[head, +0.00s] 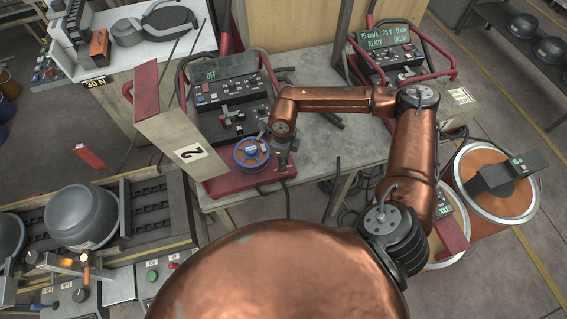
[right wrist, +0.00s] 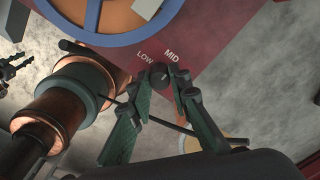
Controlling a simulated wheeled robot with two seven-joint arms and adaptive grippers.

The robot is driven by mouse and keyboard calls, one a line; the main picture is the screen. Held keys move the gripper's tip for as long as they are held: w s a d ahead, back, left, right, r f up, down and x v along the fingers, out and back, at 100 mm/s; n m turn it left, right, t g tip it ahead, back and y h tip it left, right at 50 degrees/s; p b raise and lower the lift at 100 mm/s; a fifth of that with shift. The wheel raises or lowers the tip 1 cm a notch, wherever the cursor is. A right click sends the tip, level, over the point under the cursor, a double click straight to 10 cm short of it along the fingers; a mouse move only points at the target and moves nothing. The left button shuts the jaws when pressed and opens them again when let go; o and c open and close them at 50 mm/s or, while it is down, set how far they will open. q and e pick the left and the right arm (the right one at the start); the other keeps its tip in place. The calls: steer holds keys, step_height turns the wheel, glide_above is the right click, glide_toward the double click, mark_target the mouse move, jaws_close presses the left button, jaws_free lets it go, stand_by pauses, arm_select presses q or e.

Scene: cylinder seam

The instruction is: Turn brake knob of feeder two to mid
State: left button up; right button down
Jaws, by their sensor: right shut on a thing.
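Feeder two (head: 167,122) is the unit with the "2" label, a blue-rimmed reel (head: 252,154) and a red base (head: 215,184). In the right wrist view the small dark brake knob (right wrist: 159,73) sits on the red base (right wrist: 205,40) by the printed words LOW and MID. My right gripper (right wrist: 163,76) is shut on the knob, which the fingertips partly hide. I cannot tell exactly which mark the knob points at. In the head view my right gripper (head: 283,155) is just right of the reel, and the knob is hidden. My left gripper does not show clearly in either view.
The feeder's console (head: 228,95) reads OFF behind the reel. A second console (head: 388,55) reads READY at the back right. A conveyor (head: 150,205) with a grey pot (head: 82,216) is at the left. Bare grey tabletop (head: 325,150) lies right of the gripper.

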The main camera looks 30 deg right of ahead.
steer(key=c, duration=1.8)
jaws_free()
step_height(320, 180, up, 12)
